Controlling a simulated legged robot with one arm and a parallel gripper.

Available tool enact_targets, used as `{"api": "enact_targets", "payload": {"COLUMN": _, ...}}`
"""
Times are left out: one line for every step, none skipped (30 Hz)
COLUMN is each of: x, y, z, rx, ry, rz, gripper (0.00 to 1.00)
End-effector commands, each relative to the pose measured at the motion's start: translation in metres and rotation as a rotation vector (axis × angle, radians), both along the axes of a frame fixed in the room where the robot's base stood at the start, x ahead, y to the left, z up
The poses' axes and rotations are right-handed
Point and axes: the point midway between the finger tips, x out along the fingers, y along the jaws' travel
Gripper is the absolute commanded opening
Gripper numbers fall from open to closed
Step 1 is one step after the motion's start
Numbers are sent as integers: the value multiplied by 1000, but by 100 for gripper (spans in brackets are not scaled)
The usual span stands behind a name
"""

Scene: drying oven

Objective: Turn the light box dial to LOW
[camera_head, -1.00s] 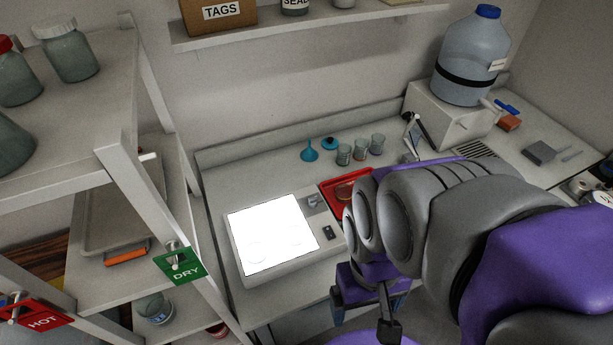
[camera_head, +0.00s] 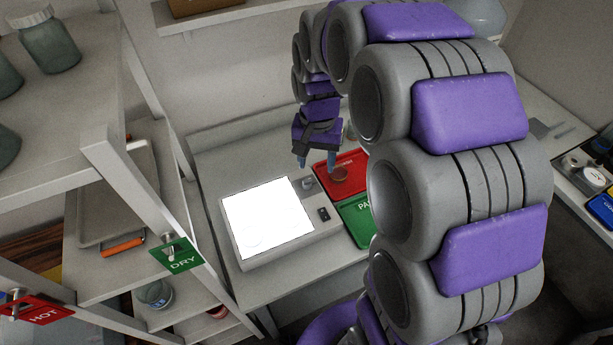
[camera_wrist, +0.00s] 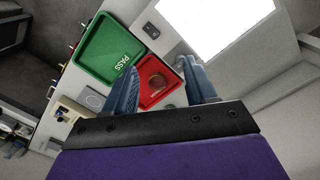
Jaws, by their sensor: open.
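The light box (camera_head: 287,252) sits on the bench with its white panel (camera_head: 265,218) lit. Its grey dial (camera_head: 308,184) is on the right strip of the box, above a dark switch (camera_head: 323,214). The dial's setting and labels are too small to read. My gripper (camera_head: 316,162) is open and empty, pointing down above and close to the dial. In the wrist view, the blue fingers of my gripper (camera_wrist: 160,67) are apart. The dial (camera_wrist: 181,61) shows partly beside the right fingertip, and the box's switch (camera_wrist: 151,30) is above.
A red tray (camera_head: 350,164) holding a round reddish dish and a green PASS tray (camera_head: 358,212) lie right of the box. A shelf rack (camera_head: 150,215) with DRY and HOT tags stands at left. My arm hides much of the bench's right side.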

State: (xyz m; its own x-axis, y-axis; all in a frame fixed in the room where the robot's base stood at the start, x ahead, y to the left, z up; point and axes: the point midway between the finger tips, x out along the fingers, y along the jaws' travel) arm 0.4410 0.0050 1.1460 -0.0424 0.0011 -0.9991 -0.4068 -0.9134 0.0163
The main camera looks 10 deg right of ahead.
Motion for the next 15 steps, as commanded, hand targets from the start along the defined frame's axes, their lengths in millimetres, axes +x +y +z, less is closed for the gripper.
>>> {"api": "enact_targets", "payload": {"x": 13, "y": 0, "z": -4, "rx": -1, "ry": -2, "rz": -19, "gripper": 56}}
{"api": "enact_targets", "payload": {"x": 20, "y": 0, "z": -7, "rx": -1, "ry": -4, "rz": -33, "gripper": 56}}
{"api": "enact_targets", "payload": {"x": 30, "y": 0, "z": -11, "rx": -2, "ry": -8, "rz": -49, "gripper": 56}}
{"api": "enact_targets", "payload": {"x": 37, "y": 0, "z": -13, "rx": -2, "ry": -12, "rz": -63, "gripper": 56}}
{"api": "enact_targets", "payload": {"x": 44, "y": 0, "z": -14, "rx": -2, "ry": -17, "rz": -75, "gripper": 56}}
{"api": "enact_targets", "payload": {"x": 52, "y": 0, "z": -18, "rx": -3, "ry": -20, "rz": -90, "gripper": 56}}
{"api": "enact_targets", "payload": {"x": 58, "y": 0, "z": -21, "rx": -3, "ry": -21, "rz": -101, "gripper": 56}}
{"api": "enact_targets", "payload": {"x": 63, "y": 0, "z": -23, "rx": -4, "ry": -22, "rz": -110, "gripper": 56}}
{"api": "enact_targets", "payload": {"x": 69, "y": 0, "z": -26, "rx": -4, "ry": -27, "rz": -123, "gripper": 56}}
{"api": "enact_targets", "payload": {"x": 73, "y": 0, "z": -27, "rx": -4, "ry": -30, "rz": -131, "gripper": 56}}
{"api": "enact_targets", "payload": {"x": 77, "y": 0, "z": -28, "rx": -4, "ry": -33, "rz": -138, "gripper": 56}}
{"api": "enact_targets", "payload": {"x": 82, "y": 0, "z": -30, "rx": -4, "ry": -37, "rz": -146, "gripper": 56}}
{"api": "enact_targets", "payload": {"x": 84, "y": 0, "z": -31, "rx": -5, "ry": -38, "rz": -152, "gripper": 56}}
{"api": "enact_targets", "payload": {"x": 86, "y": 0, "z": -32, "rx": -4, "ry": -39, "rz": -156, "gripper": 56}}
{"api": "enact_targets", "payload": {"x": 88, "y": 0, "z": -33, "rx": -5, "ry": -39, "rz": -160, "gripper": 56}}
